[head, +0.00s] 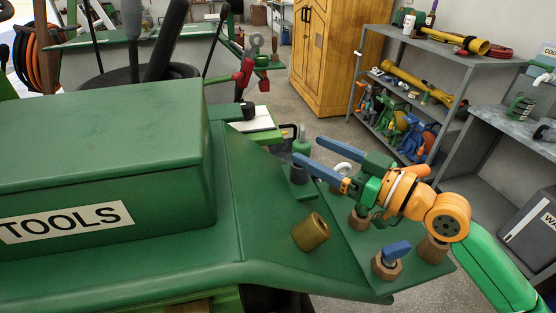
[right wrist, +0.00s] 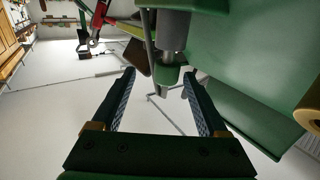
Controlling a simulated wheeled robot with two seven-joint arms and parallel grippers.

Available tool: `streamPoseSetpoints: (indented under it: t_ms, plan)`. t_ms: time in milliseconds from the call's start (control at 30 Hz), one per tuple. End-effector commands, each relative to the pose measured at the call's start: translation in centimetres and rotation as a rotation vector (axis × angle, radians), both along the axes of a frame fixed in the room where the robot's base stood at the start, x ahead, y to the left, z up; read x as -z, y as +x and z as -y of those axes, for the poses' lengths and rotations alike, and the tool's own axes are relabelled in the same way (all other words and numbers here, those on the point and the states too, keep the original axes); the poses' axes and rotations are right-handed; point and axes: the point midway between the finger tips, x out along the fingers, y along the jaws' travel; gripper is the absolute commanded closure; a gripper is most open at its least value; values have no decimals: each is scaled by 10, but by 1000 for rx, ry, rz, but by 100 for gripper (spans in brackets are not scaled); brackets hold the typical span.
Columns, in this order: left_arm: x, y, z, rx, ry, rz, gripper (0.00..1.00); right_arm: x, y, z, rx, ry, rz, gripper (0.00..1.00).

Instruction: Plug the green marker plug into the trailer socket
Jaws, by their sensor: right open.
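The green plug (head: 302,145) stands upright on a grey cylindrical base (head: 299,172) near the inner edge of the green tractor panel. It also shows in the right wrist view (right wrist: 168,77), below a grey cylinder (right wrist: 175,28). My right gripper (head: 305,149) is open, with its blue fingertips reaching to either side of the plug; I cannot tell whether they touch it. A brass cylinder (head: 312,232) and several brown fittings (head: 433,249) sit on the panel. One fitting (head: 386,268) has a blue piece (head: 397,250) in it. Which is the trailer socket, I cannot tell. My left gripper is out of view.
A green box marked TOOLS (head: 105,160) rises on the left. A white ring-shaped part (head: 343,169) lies close to the right gripper. Loaded grey shelves (head: 450,60) and a yellow cabinet (head: 325,55) stand behind. Floor beyond the panel is clear.

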Motion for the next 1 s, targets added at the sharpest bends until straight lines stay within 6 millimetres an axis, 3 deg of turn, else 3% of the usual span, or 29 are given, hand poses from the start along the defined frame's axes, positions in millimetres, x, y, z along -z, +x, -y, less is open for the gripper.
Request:
streamPoseSetpoints:
  t_ms: [33, 133, 400, 533, 733, 767, 1000]
  plan:
    - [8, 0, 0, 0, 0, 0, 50, 8, 0, 0, 0, 0, 0, 23]
    - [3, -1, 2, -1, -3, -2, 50, 6, 3, -4, 0, 2, -1, 23]
    - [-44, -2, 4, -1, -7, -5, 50, -9, 25, -47, -2, 3, -4, 23]
    - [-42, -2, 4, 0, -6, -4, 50, -1, 36, -59, 1, 2, -1, 23]
    - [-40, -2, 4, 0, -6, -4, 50, 3, 38, -61, 2, -1, -1, 23]
    - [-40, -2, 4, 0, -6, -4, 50, 3, 38, -61, 2, -1, -1, 26]
    - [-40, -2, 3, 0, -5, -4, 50, 3, 38, -60, 2, 0, 0, 91]
